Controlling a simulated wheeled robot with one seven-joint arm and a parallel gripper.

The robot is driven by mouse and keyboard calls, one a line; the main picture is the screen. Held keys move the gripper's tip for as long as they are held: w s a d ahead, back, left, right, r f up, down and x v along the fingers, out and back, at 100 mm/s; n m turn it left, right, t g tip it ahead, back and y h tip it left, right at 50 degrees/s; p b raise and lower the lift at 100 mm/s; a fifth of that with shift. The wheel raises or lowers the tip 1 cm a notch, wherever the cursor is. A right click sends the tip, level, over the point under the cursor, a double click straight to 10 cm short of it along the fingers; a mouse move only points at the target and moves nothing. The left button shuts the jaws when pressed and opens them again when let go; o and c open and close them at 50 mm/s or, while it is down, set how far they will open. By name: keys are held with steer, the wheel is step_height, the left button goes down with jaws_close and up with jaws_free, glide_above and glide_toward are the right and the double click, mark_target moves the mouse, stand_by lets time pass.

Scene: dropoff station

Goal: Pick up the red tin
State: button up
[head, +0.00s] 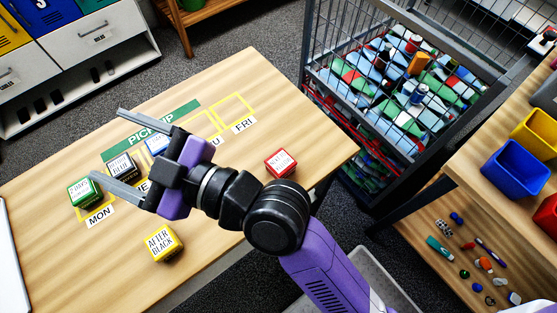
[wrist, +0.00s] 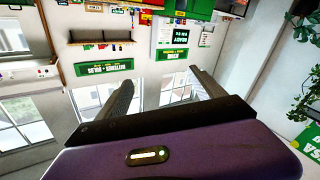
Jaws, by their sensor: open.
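The red tin (head: 281,163) is a small cube with a lettered white label on top. It stands upright on the wooden table (head: 275,100), toward its right end, just beyond my arm's dark joint in the head view. My gripper (head: 108,145) is over the left part of the table, well left of the red tin. Its jaws are spread and point left, with nothing seen between them. The wrist view shows the two fingers (wrist: 160,90) apart, facing windows and wall signs; no tin shows there.
A green tin (head: 85,191), a black tin (head: 122,165) and a partly hidden blue tin (head: 157,145) stand near the day labels. A yellow tin (head: 163,243) stands nearer the front. A wire cage (head: 335,90) of goods is beyond the table's right end. Yellow-outlined FRI square (head: 234,106) looks empty.

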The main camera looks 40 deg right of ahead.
steer(key=w+a+r+n+g+y, duration=0.1)
steer(key=a+r+n+g+y, duration=0.25)
steer(key=n, duration=0.25)
steer(key=n+g+h+p, duration=0.4)
steer(key=n+g+h, duration=0.9)
steer(key=n, duration=0.8)
glide_above(281, 161)
steer(key=a, duration=0.1)
steer(key=shift+t, duration=0.25)
step_height(281, 161, down, 18)
steer(key=shift+s+f, duration=0.1)
steer(key=shift+f, duration=0.15)
steer(key=shift+s+d+f, duration=0.15)
steer(key=shift+d+f, duration=0.1)
steer(key=shift+w+d+f+p, duration=0.1)
steer(key=shift+f+p, duration=0.35)
steer(key=shift+f, duration=1.4)
steer(key=shift+w+d+f+p, duration=0.1)
steer(key=shift+f+p, duration=0.35)
steer(key=shift+f, duration=1.35)
steer(key=shift+c, duration=0.5)
